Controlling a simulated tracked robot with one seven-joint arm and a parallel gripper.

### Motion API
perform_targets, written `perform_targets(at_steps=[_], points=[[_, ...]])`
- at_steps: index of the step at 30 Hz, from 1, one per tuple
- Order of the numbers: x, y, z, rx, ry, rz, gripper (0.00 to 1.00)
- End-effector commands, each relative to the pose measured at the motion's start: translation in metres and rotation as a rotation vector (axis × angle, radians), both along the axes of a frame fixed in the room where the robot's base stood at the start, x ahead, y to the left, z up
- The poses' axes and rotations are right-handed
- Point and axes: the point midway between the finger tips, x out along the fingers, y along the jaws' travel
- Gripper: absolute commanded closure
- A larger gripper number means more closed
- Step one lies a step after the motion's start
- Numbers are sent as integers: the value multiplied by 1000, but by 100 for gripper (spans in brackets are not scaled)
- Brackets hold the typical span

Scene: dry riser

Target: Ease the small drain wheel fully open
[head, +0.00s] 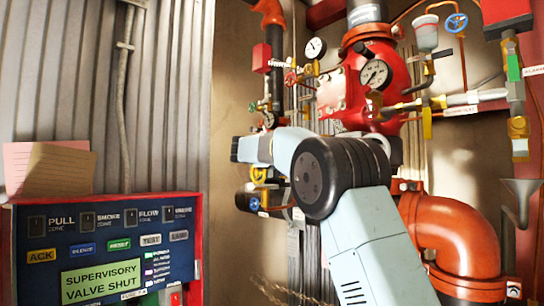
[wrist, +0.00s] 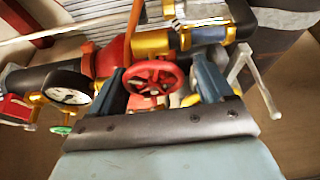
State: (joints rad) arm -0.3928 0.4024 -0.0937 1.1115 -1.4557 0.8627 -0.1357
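A small red handwheel (wrist: 155,78) shows in the wrist view, between and just beyond the fingertips of my gripper (wrist: 158,80). The fingers are apart, one on each side of the wheel, and I see no clear contact with its rim. No readable label shows whether this is the drain wheel, and its opening cannot be told. In the head view a small red wheel (head: 290,78) sits on the thin pipework left of the red valve body (head: 365,85). My arm crosses in front of the lower pipework there, and the fingers cannot be made out.
A dark-rimmed gauge (wrist: 68,87) and a green wheel (wrist: 60,130) lie close left of my gripper in the wrist view. A bent pale lever (wrist: 250,80) stands close right. In the head view, an alarm panel (head: 105,250) is lower left and an orange pipe elbow (head: 460,240) lower right.

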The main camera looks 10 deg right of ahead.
Motion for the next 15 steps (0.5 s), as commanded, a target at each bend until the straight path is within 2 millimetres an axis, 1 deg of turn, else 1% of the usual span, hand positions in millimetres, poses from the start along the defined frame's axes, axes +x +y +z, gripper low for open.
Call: perform_targets(at_steps=[1, 3, 11, 15], points=[[0, 0, -1, 0, 0, 1, 17], [0, 0, 1, 0, -1, 1, 10], [-1, 0, 3, 1, -5, 1, 10], [-9, 5, 4, 1, -6, 3, 10]])
